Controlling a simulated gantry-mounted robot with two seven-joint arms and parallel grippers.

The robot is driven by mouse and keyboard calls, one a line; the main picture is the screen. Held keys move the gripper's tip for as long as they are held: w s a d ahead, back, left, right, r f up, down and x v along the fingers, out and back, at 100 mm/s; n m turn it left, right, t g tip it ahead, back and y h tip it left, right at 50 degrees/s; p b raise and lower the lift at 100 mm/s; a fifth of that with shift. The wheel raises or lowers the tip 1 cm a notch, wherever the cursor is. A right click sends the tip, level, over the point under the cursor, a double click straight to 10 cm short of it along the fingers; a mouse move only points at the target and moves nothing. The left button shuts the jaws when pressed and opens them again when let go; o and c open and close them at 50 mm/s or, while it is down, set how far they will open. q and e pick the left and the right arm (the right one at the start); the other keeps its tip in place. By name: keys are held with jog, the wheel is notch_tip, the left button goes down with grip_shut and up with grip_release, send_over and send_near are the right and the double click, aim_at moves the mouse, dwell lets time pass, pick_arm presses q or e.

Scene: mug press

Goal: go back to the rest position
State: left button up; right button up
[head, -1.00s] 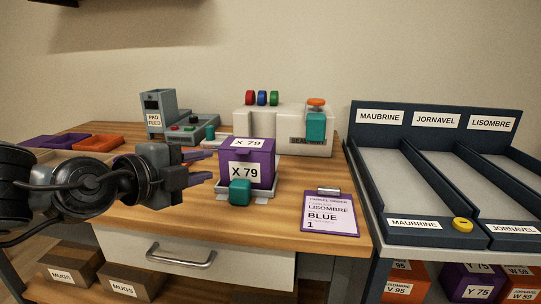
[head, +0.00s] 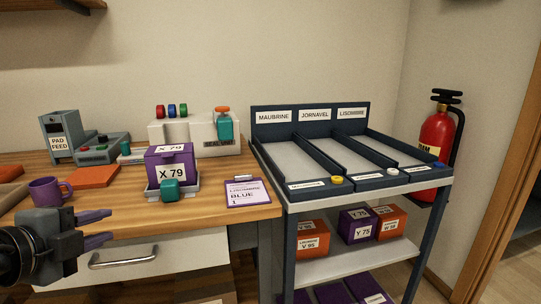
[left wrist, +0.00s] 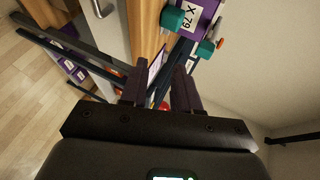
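My left gripper (head: 107,227) is at the lower left of the head view, in front of the table's front edge. Its two purple-grey fingers are apart with nothing held between them; they also show spread in the left wrist view (left wrist: 160,85). The purple box labelled X 79 (head: 170,170) sits upright on a pale tray (head: 191,189) on the table, apart from the gripper. A teal block (head: 169,190) is at the tray's front. My right gripper is in neither view.
A purple mug (head: 46,191) stands at the table's left. A clipboard (head: 247,193) lies right of the box. The sealing machine (head: 185,135) and pad feeder (head: 58,138) stand behind. A lane rack (head: 380,183) stands to the right, with a fire extinguisher (head: 432,145) beyond it.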

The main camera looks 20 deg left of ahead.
pick_arm(q)
jog(key=w+d+f+g+h+p, duration=0.1)
jog(key=w+d+f+g+h, duration=0.2)
jog(key=f, duration=0.5)
jog(key=w+d+f+g+h+p, duration=0.1)
jog(key=d+f+h, duration=0.1)
jog(key=d+f, duration=0.5)
jog(key=s+d+f+n+h+p, duration=0.2)
jog(key=s+d+f+n+h, duration=0.1)
jog(key=d+f, duration=0.5)
jog(key=s+d+f+n+h+p, duration=0.2)
jog(key=d+f+h+p, duration=0.1)
jog(key=d+f, duration=0.5)
jog(key=s+a+f+n+g+y+p, duration=0.1)
jog(key=s+a+f+n+g+y, duration=0.4)
jog(key=s+f+n+y, duration=0.3)
notch_tip(320, 180, up, 38)
jog(key=s+m+p, duration=0.1)
jog(key=s+p, duration=0.1)
jog(key=p, duration=3.6)
jog(key=shift+a+f+g+h, duration=0.2)
jog(key=shift+f+g+h, duration=0.1)
jog(key=shift+g, duration=0.1)
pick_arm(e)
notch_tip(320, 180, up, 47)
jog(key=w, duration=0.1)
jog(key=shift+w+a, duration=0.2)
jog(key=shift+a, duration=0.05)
